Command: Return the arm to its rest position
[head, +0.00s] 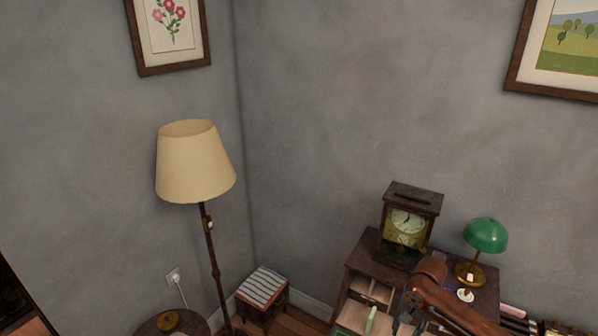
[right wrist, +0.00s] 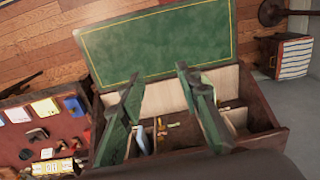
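My right gripper (right wrist: 158,74) shows in the right wrist view with its two green fingers spread apart. Nothing is between the fingers. Behind them is a dark wooden desk (right wrist: 268,143) with light-lined compartments, holding a few small items. A green panel with a gold line (right wrist: 160,42) lies beyond the compartments. In the head view a brown arm, which looks like mine, reaches in at the lower right, in front of the desk (head: 358,262). My left gripper is not in view.
A mantel clock (head: 408,222) and a green-shaded lamp (head: 485,236) stand on the desk. A floor lamp (head: 194,165) and a striped stool (head: 262,287) are to its left. A surface with papers and small objects (right wrist: 62,130) lies left in the wrist view.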

